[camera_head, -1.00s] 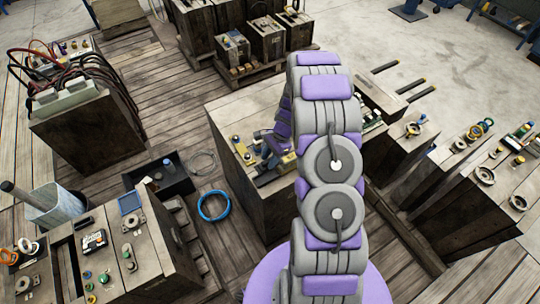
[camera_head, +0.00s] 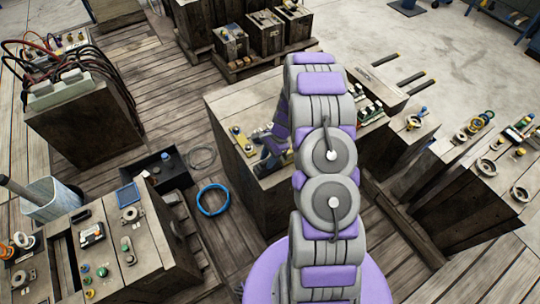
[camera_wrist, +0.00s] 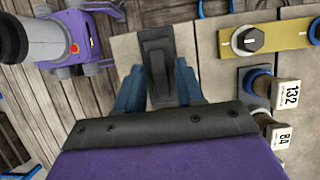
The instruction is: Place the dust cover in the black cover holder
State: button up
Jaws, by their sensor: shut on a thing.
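My gripper (camera_wrist: 158,88) shows in the wrist view as two blue fingers on either side of a dark grey-black piece, which I take to be the dust cover (camera_wrist: 158,62). It is over the pale wooden top of a block. A flat dark part lies around or under this piece. I cannot tell whether that part is the black cover holder, or whether the two touch. In the head view my gripper (camera_head: 270,148) is low over the front left of the large middle block (camera_head: 230,108), and the held piece is mostly hidden.
A yellow plate with a black knob (camera_wrist: 250,38) is right of the gripper. Tagged plugs marked 132 (camera_wrist: 285,93) and 84 (camera_wrist: 279,133) stand below it. On the floor are a blue ring (camera_head: 213,213) and an open black crate (camera_head: 178,180). Other blocks with fittings stand left and right.

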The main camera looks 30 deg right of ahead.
jog(key=shift+a, duration=0.2)
jog(key=shift+d, duration=0.7)
jog(key=shift+a+p, duration=0.3)
jog(key=shift+a, duration=0.35)
jog(key=shift+d, duration=0.1)
jog(key=shift+d, duration=0.4)
jog(key=shift+a+p, duration=0.3)
jog(key=shift+d, duration=0.2)
